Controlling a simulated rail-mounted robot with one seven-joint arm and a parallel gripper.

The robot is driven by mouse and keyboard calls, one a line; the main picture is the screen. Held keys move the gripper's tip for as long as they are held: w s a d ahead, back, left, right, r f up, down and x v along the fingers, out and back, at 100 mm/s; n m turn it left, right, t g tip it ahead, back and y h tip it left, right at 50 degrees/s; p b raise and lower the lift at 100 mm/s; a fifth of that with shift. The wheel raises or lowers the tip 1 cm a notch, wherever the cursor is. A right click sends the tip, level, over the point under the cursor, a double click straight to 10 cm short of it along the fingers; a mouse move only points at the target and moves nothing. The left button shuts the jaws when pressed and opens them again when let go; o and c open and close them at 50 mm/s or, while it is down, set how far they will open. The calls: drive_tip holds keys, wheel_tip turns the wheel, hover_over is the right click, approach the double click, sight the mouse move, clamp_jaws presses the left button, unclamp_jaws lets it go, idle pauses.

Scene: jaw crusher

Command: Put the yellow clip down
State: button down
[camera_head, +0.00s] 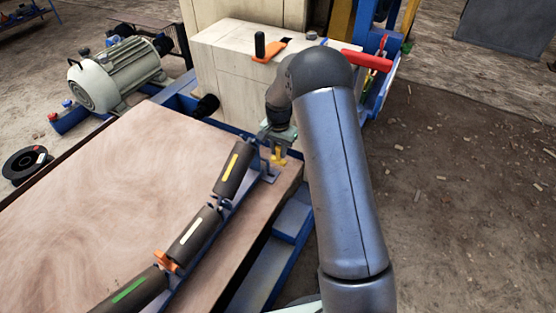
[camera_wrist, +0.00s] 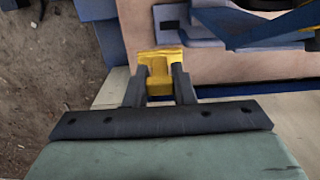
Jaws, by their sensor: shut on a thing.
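The yellow clip (camera_wrist: 159,70) is between the two dark fingers of my gripper (camera_wrist: 159,88) in the wrist view. My gripper is shut on it. In the head view the yellow clip (camera_head: 278,155) shows just below my gripper (camera_head: 277,146), near the far right corner of the wooden board (camera_head: 110,200). In the wrist view the clip's far end overlaps the board's edge. I cannot tell whether the clip touches the board or the blue frame. My forearm hides part of the area to the right.
Dark rollers marked yellow (camera_head: 233,165), white (camera_head: 192,235) and green (camera_head: 128,290) lie along a blue rail by the board's right side. An orange clip (camera_head: 167,262) sits between two of them. A pale block (camera_head: 235,75) with an orange-based handle (camera_head: 268,52) stands behind. Most of the board is bare.

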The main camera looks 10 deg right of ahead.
sight(277, 159)
drive_tip(key=f+b, duration=0.1)
drive_tip(key=w+f, duration=0.1)
drive_tip(key=f, duration=0.1)
drive_tip(key=f+b, duration=0.1)
drive_tip(key=f, duration=0.1)
drive_tip(key=shift+w+d+f+b, duration=0.1)
drive_tip(key=shift+w+d+b, duration=0.05)
drive_tip(key=shift+w+b, duration=0.2)
drive_tip(key=c, duration=1.2)
unclamp_jaws()
drive_tip(key=shift+c, duration=0.2)
